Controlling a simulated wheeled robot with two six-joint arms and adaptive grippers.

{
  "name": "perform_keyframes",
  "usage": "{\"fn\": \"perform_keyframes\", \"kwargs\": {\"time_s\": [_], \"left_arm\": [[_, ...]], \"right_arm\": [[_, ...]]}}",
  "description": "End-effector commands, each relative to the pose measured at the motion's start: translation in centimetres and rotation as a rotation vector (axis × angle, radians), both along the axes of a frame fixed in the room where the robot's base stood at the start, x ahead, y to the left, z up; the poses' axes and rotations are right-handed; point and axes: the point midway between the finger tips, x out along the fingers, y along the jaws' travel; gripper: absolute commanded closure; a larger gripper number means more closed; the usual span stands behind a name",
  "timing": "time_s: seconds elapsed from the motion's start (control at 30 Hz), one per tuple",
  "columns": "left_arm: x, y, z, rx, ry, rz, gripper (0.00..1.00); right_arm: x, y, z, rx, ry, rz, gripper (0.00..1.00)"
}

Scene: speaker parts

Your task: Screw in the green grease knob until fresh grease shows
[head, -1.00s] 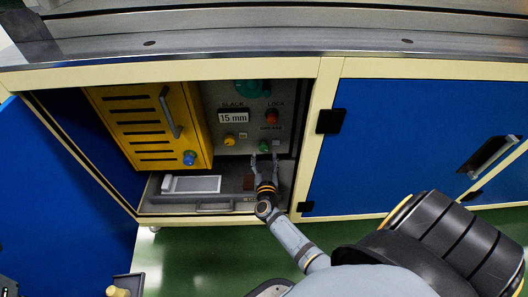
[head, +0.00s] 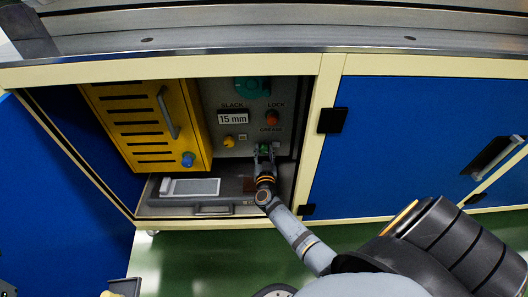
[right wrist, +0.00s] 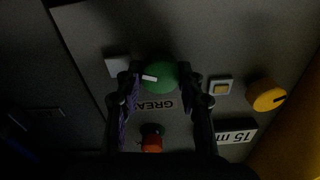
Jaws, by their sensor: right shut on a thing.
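The green knob (head: 264,149) sits low on the grey panel, under the label GREASE. In the right wrist view the green knob (right wrist: 160,72) is round with a white mark pointing left. My right gripper (head: 266,151) is shut on it; in the right wrist view its fingers (right wrist: 160,80) sit on either side of the knob. A pale grey square (right wrist: 118,67) is beside the knob. A small square with a yellowish centre (right wrist: 220,87) is on the other side. I cannot tell whether any grease shows.
The panel also has a yellow knob (head: 228,142), a red knob (head: 272,117), a teal part (head: 252,87) and a "15 mm" display (head: 233,118). A yellow louvred box (head: 146,120) stands left. A drawer (head: 160,211) lies below. An open blue door (head: 60,200) is at left.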

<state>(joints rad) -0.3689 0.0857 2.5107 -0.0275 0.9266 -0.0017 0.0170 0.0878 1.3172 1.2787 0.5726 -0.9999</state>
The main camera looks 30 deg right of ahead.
Motion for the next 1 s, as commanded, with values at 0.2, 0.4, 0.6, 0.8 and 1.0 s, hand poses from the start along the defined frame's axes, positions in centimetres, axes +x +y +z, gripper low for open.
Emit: {"fn": "perform_keyframes", "kwargs": {"time_s": [0.2, 0.4, 0.6, 0.8, 1.0], "left_arm": [[0.0, 0.0, 0.1, -0.001, 0.001, 0.0, 0.6], [0.0, 0.1, 0.6, -0.003, 0.001, -0.003, 0.6], [0.0, 0.1, 1.4, -0.006, 0.001, -0.008, 0.6], [0.0, 0.0, 1.8, 0.002, 0.003, -0.015, 0.6], [0.0, 0.0, 1.9, 0.003, 0.007, -0.017, 0.6]], "right_arm": [[0.0, 0.0, 0.0, 0.012, -0.006, 0.0, 0.93], [0.0, 0.0, 0.1, 0.076, -0.045, 0.0, 0.93], [0.0, 0.0, 0.1, 0.204, -0.123, 0.0, 0.93], [0.0, -0.1, 0.0, 0.352, -0.213, 0.0, 0.93], [-0.1, -0.1, 0.0, 0.482, -0.294, 0.0, 0.94]]}}
